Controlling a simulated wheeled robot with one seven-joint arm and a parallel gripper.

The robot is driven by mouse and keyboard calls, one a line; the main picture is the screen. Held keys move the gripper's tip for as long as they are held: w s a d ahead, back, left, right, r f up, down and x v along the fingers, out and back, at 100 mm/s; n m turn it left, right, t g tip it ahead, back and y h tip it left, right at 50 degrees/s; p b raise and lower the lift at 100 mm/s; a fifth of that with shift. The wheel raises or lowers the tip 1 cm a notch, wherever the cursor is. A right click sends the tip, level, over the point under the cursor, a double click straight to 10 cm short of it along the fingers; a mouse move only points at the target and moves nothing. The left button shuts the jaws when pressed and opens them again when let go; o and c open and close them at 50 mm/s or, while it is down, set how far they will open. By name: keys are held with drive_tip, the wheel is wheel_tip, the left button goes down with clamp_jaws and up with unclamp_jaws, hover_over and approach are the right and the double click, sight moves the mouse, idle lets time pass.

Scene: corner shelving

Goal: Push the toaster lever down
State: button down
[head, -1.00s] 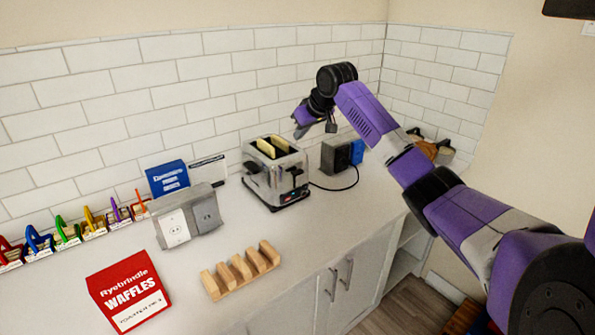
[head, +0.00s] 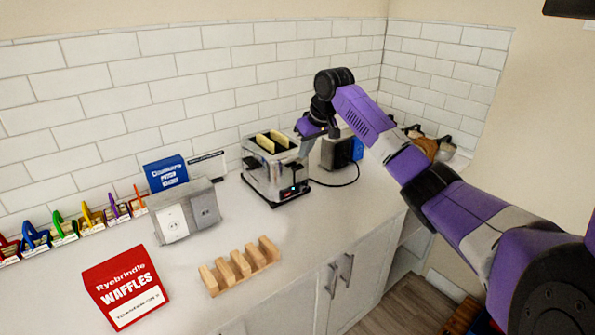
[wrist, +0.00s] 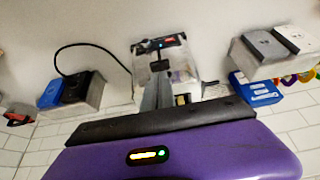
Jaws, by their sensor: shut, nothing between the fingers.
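The silver and black toaster (head: 262,178) stands on the counter against the tiled wall, with bread slices showing in its two top slots. In the head view my gripper (head: 303,150) is shut and empty, pointing down at the toaster's right top edge, close above the lever end. The dark lever (wrist: 160,65) shows in the wrist view on the toaster's lit control end, beside the grey fingers (wrist: 157,88). I cannot tell whether the fingers touch it.
A grey outlet box (head: 188,212) and a blue box (head: 166,173) stand left of the toaster. A wooden rack (head: 240,266) and a red waffle box (head: 126,288) are in front. Counter right of the rack is clear.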

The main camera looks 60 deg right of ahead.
sight(298, 166)
drive_tip(key=shift+b+x, duration=1.65)
drive_tip(key=shift+x, duration=0.8)
drive_tip(key=s+f, duration=0.1)
drive_tip(key=s+a+f+p, duration=0.1)
drive_tip(key=f, duration=0.2)
drive_tip(key=shift+s+a+f, duration=0.2)
drive_tip(key=shift+s+f, duration=0.05)
drive_tip(key=shift+s, duration=0.15)
drive_tip(key=v, duration=0.7)
drive_tip(key=shift+r+b, duration=0.35)
drive_tip(key=shift+b, duration=0.1)
